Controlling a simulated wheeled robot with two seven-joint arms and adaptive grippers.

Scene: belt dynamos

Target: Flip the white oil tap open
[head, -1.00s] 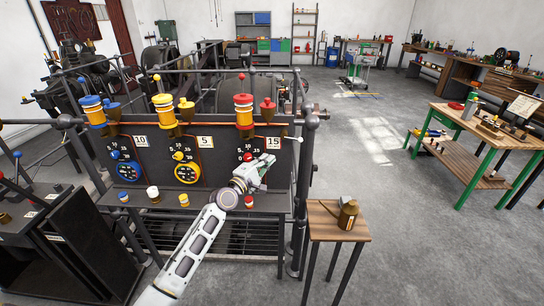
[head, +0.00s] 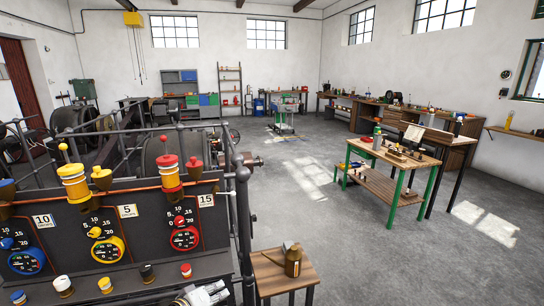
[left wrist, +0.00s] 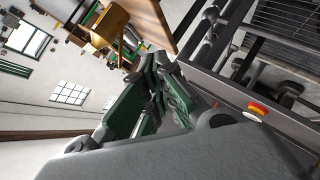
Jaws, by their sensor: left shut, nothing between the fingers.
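The dark machine panel (head: 150,222) fills the lower left of the head view. It carries blue, yellow and red gauges, with yellow (head: 73,182) and red (head: 169,176) oil cups on top. I cannot pick out a white oil tap with certainty. A white-topped knob (head: 62,284) stands on the panel's front ledge. My left gripper (head: 214,293) is at the bottom edge of the head view, mostly cut off, in front of the ledge's right end. In the left wrist view its dark green fingers (left wrist: 160,93) are shut and empty. My right gripper is not in view.
More knobs stand along the ledge, including a black one (head: 147,273) and a red-and-yellow one (head: 186,270). A small wooden stand (head: 276,278) with a brass can (head: 293,261) is right of the panel. The floor beyond is open, with a green-legged bench (head: 400,157) farther right.

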